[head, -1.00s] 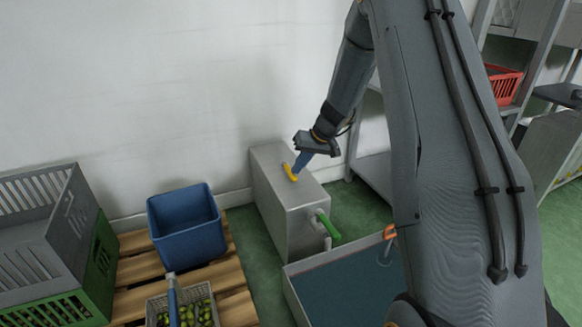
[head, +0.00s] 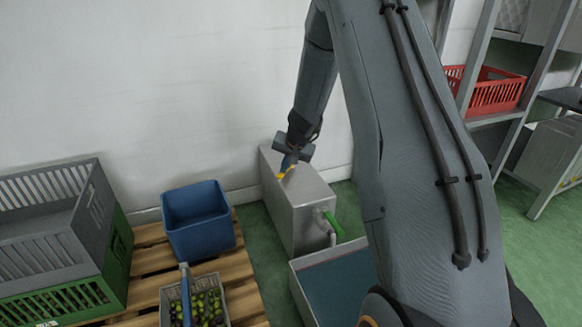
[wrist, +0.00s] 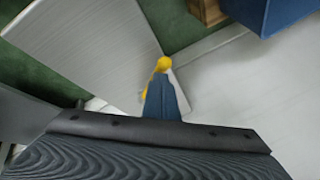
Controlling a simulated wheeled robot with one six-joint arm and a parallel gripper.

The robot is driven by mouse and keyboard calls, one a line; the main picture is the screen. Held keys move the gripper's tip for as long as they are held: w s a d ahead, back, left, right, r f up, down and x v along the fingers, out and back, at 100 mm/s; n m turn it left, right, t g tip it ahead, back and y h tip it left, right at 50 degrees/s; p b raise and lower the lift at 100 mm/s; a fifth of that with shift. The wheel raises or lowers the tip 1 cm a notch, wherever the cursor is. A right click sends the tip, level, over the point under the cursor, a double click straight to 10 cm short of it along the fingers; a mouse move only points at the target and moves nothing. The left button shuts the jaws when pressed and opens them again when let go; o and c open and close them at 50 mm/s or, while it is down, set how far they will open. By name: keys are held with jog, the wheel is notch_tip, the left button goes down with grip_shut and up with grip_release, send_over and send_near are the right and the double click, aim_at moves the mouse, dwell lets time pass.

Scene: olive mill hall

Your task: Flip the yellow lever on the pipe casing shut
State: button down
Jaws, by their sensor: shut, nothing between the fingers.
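The pipe casing (head: 305,205) is a grey metal box standing on the green floor against the white wall. The yellow lever (head: 281,175) is on its top face, mostly hidden behind my fingers. In the wrist view the lever (wrist: 162,64) shows just beyond the fingertips, with a strip of yellow along their left side. My gripper (head: 288,165) is shut and empty, its blue fingers pointing down at the lever. The fingers (wrist: 161,82) look to be against or very close to the lever; I cannot tell if they touch. The lever's exact angle is hidden.
A green-handled pipe fitting (head: 332,225) sticks out of the casing's front. A blue bin (head: 197,220) and a basket of olives (head: 228,300) stand on a pallet to the left. A blue-filled basin (head: 335,285) is in front. A shelf with a red crate (head: 495,95) is right.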

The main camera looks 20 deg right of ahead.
jog(key=shift+w+a+f+p, duration=0.2)
jog(key=shift+w+a+p, duration=0.35)
jog(key=shift+w+a, duration=0.15)
jog(key=shift+w+a+f+p, duration=0.15)
jog(key=shift+w+a+p, duration=0.4)
jog(key=shift+a, duration=0.1)
jog(key=shift+w+a, duration=0.2)
jog(key=shift+w+a+p, duration=0.1)
jog(key=shift+w+p, duration=0.2)
jog(key=shift+p, duration=0.2)
dwell(1.4)
jog(key=shift+s, duration=0.1)
jog(key=v, duration=0.3)
jog(key=s+v, duration=0.1)
jog(key=v, duration=0.1)
jog(key=shift+d+f, duration=0.2)
jog(key=s+a+r+p, duration=0.2)
jog(key=s+r+p, duration=0.1)
jog(key=r, duration=0.4)
jog(key=shift+r, duration=0.3)
jog(key=shift+s, duration=0.1)
